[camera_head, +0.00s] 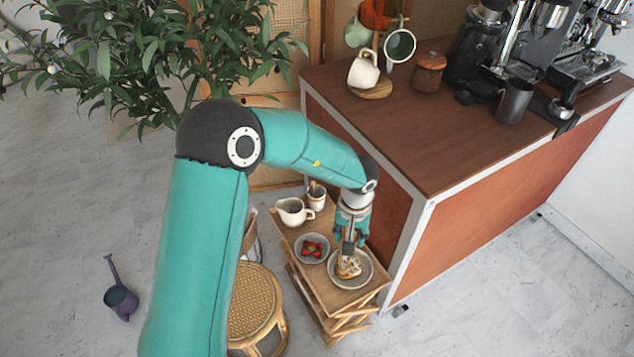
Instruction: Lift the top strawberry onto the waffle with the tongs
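My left gripper (351,228) hangs fingers down over the plate on the small wooden cart. A short grey piece (348,247), apparently the tongs, shows between its fingers and reaches down to the waffle. The waffle (349,268) lies on a grey plate (367,279); it is small and its top is partly hidden by the tongs. Red strawberries (312,248) with green leaves lie in a round grey bowl (299,256) left of the plate. I cannot tell whether a strawberry is at the tongs' tips. My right gripper is out of view.
A white pitcher (294,211) and a cup (316,197) stand at the cart's back. The brown counter (440,150) with coffee machines rises close on the right. A woven stool (254,301) stands left of the cart, and a plant (140,55) behind.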

